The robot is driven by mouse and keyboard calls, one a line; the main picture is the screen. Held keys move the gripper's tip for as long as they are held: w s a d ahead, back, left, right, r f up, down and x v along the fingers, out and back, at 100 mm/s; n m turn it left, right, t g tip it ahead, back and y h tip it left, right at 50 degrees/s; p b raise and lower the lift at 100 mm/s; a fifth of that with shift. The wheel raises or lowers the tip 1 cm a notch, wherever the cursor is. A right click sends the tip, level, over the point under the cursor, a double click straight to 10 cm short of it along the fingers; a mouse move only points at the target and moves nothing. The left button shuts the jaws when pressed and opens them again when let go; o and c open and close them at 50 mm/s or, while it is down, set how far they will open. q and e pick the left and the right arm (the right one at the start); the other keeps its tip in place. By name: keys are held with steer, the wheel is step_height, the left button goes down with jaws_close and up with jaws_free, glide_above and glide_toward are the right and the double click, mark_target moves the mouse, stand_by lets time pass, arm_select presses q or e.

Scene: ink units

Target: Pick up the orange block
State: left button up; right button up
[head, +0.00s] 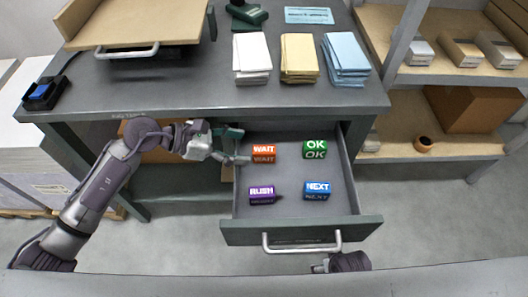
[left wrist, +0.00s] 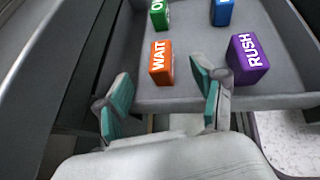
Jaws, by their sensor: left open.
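The orange block (head: 264,153), marked WAIT, lies in the back left part of an open grey drawer (head: 279,226). It also shows in the left wrist view (left wrist: 161,62), ahead of and between the fingers. My left gripper (head: 238,146) is open and empty at the drawer's left side, just left of the orange block and apart from it. Its two teal-padded fingers (left wrist: 162,80) are spread in the left wrist view. A small part of my right arm shows below the drawer handle; its fingers cannot be made out.
A green OK block (head: 314,149), a purple RUSH block (head: 262,194) and a blue NEXT block (head: 317,190) share the drawer, with gaps between them. The desk top (head: 190,90) overhangs the drawer's back. White, yellow and blue paper stacks (head: 299,60) stand on it.

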mark_target(261, 150)
arm_select(q)
steer(key=x, duration=0.7)
steer(key=shift+d+f, duration=0.1)
jaws_close()
stand_by(0.3)
